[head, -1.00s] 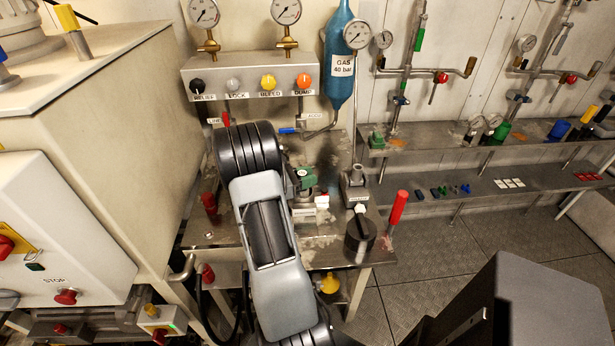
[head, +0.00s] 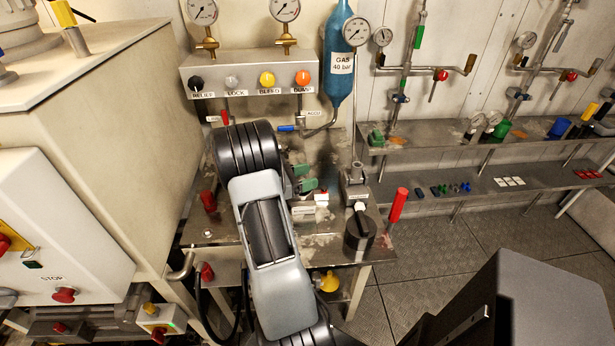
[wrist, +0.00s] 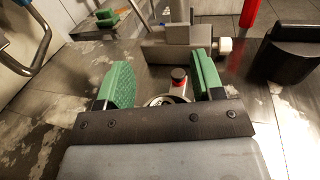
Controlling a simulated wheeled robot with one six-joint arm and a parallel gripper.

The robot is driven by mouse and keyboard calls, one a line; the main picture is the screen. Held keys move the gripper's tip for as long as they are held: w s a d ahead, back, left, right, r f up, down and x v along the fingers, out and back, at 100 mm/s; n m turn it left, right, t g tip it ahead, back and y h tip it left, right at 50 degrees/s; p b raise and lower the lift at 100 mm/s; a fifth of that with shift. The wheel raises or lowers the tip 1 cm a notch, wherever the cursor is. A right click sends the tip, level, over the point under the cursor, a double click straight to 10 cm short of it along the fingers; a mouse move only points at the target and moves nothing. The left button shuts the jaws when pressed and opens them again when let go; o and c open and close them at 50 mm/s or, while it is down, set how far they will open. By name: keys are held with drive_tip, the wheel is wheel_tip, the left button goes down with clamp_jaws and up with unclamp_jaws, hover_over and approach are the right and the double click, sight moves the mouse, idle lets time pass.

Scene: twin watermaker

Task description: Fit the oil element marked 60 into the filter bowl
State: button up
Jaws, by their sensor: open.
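My gripper (wrist: 160,72) has green pads and is open, with a wide gap between them. It also shows low over the steel bench in the head view (head: 304,178), partly behind my arm. Between the pads in the wrist view is a short post with a dark red top (wrist: 179,78). A round metal rim (wrist: 165,100) sits beside it, partly hidden by the gripper plate. Neither pad visibly touches them. I cannot tell whether these are the oil element or the filter bowl; no 60 mark is readable.
A grey block with a white knob (wrist: 185,45) stands just beyond the pads. A black cylinder (head: 359,233) and a red handle (head: 398,205) stand at the bench's right. A shelf (head: 475,190) with small coloured parts is farther right.

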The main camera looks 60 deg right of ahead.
drive_tip(key=v, duration=1.3)
drive_tip(key=shift+w+a+f+b, duration=0.1)
drive_tip(key=shift+a+b, duration=0.15)
drive_tip(key=shift+b, duration=0.1)
drive_tip(key=shift+r, duration=0.2)
